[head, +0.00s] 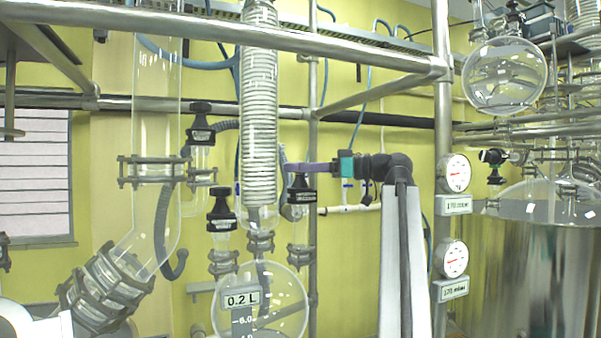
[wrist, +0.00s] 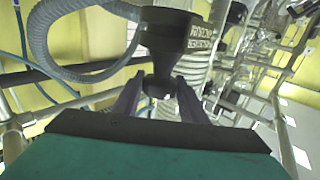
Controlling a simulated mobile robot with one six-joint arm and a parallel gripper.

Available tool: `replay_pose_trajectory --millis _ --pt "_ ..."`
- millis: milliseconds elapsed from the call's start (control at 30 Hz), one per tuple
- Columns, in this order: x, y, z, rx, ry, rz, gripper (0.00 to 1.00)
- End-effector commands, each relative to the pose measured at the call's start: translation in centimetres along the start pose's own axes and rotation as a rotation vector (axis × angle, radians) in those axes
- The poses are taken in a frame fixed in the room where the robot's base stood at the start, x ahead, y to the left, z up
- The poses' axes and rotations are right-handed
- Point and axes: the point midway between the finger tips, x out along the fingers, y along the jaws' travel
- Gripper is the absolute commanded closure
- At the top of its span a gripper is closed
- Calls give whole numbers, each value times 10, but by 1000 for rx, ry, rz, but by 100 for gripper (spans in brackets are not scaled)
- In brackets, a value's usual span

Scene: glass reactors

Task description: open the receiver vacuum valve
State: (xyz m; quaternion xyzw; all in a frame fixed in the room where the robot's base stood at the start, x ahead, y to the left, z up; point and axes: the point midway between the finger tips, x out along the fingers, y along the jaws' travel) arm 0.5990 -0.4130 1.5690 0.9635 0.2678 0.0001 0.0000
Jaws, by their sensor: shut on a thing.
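A black valve handle (head: 301,190) with a pale label band stands upright on a glass fitting, right of the coiled condenser. In the head view my gripper (head: 291,168) reaches in from the right, its purple fingers level at the top of this handle. In the wrist view the fingers of my gripper (wrist: 161,88) lie on either side of the narrow end of the black handle (wrist: 163,50) and are shut on it. The label's lettering is too small and tilted to read surely. The fingers hide part of the handle's top.
Other black valve handles stand to the left, one lower (head: 221,207) and one higher (head: 200,122). The coiled glass condenser (head: 259,110) is close by, above a round receiver flask (head: 270,308). Steel frame pipes (head: 443,130) and two gauges (head: 455,174) stand right.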

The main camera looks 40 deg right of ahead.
Motion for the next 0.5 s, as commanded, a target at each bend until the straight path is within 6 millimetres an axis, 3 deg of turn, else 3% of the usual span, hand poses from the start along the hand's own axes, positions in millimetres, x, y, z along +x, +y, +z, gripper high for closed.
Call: replay_pose_trajectory --millis 500 --pt "0 4 -2 1 3 -235 81"
